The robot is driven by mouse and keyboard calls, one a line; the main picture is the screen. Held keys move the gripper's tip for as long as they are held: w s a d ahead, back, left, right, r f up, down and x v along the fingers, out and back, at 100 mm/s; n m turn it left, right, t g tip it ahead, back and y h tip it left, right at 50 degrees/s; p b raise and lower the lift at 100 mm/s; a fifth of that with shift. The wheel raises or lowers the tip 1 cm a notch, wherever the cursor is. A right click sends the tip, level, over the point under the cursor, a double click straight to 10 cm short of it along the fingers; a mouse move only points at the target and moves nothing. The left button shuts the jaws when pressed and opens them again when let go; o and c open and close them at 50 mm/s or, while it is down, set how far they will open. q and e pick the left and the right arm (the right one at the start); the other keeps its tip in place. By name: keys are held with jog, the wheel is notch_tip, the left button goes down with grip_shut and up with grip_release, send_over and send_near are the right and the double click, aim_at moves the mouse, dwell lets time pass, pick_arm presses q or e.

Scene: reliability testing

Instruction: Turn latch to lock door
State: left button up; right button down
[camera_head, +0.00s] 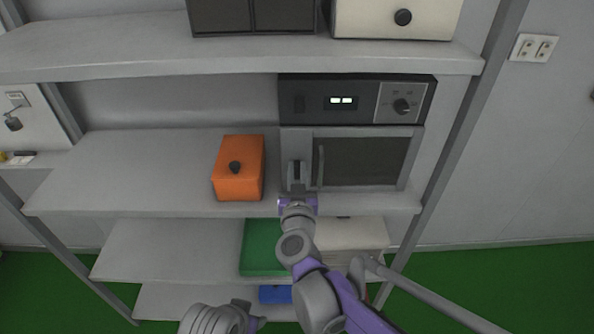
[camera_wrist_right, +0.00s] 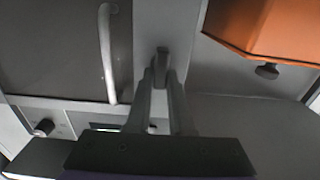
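The oven (camera_head: 357,98) stands on the middle shelf, and its dark-windowed door (camera_head: 362,160) with a vertical handle (camera_head: 321,166) looks closed. It appears upside down in the right wrist view, where the door (camera_wrist_right: 60,45) and handle (camera_wrist_right: 107,50) are at the left. A small dark upright latch (camera_wrist_right: 162,58) sits on the light frame beside the door. My right gripper (camera_head: 296,172) is in front of that frame, left of the handle. In the wrist view its fingers (camera_wrist_right: 161,85) are slightly apart, with the latch at the gap between their tips; contact is unclear. My left gripper is not clearly visible.
An orange box (camera_head: 238,168) with a dark knob stands just left of the oven. Green (camera_head: 262,248) and white (camera_head: 350,233) boxes are on the shelf below. Another shelf (camera_head: 130,54) overhangs the oven. The middle shelf's left part is free.

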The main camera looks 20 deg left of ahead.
dwell(0.5)
jog(key=m, duration=0.4)
jog(key=shift+d+m, duration=0.25)
jog(key=shift+m, duration=0.15)
jog(key=shift+w+d+f+m, duration=0.1)
jog(key=shift+f+m, duration=0.1)
jog(key=shift+m, duration=1.95)
jog(key=shift+d+f+m, duration=0.15)
jog(key=shift+f+m, duration=0.05)
jog(key=shift+m, duration=2)
jog(key=shift+w+d+f+m, duration=0.1)
jog(key=shift+f+m, duration=0.1)
jog(key=shift+m, duration=1.95)
jog(key=c, duration=0.8)
grip_release()
